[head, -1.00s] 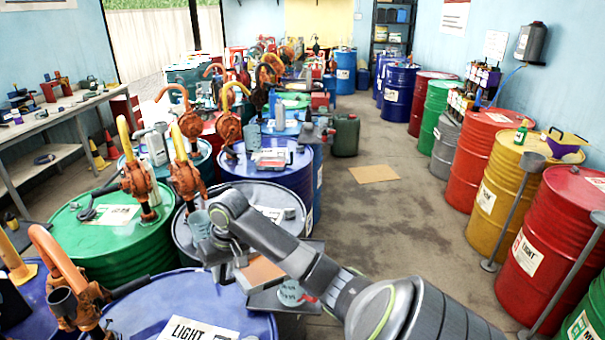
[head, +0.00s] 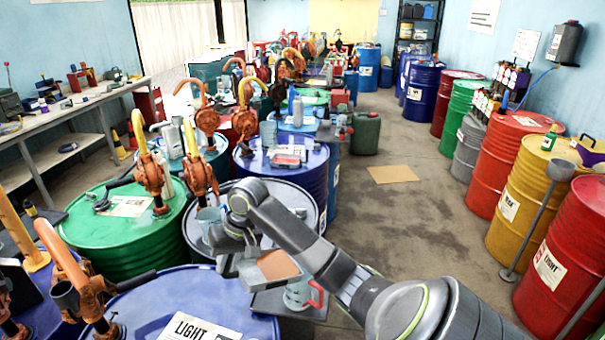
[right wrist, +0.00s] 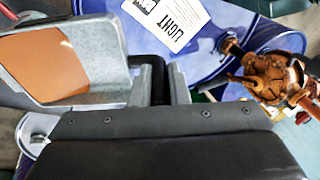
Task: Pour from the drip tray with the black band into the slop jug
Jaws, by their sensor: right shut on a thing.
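A grey metal drip tray (head: 248,272) with brown liquid in it hangs from my right gripper (head: 230,262), which is shut on its left end. In the right wrist view the tray (right wrist: 100,98) looks wide, with the brown liquid (right wrist: 38,66) toward its far left. A dark strip shows between the gripper fingers (right wrist: 165,85); I cannot tell whether it is the black band. A pale jug with a red handle (head: 300,294), seemingly the slop jug, stands just right of and below the tray, partly hidden by it and my arm. My left gripper is out of view.
The jug stands on a dark grey platform (head: 268,305) beside a blue drum (head: 225,300). A grey-blue cup (head: 208,220) stands on the drum behind. Rusty hand pumps (head: 150,175) rise at the left. Bare floor (head: 420,230) lies to the right.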

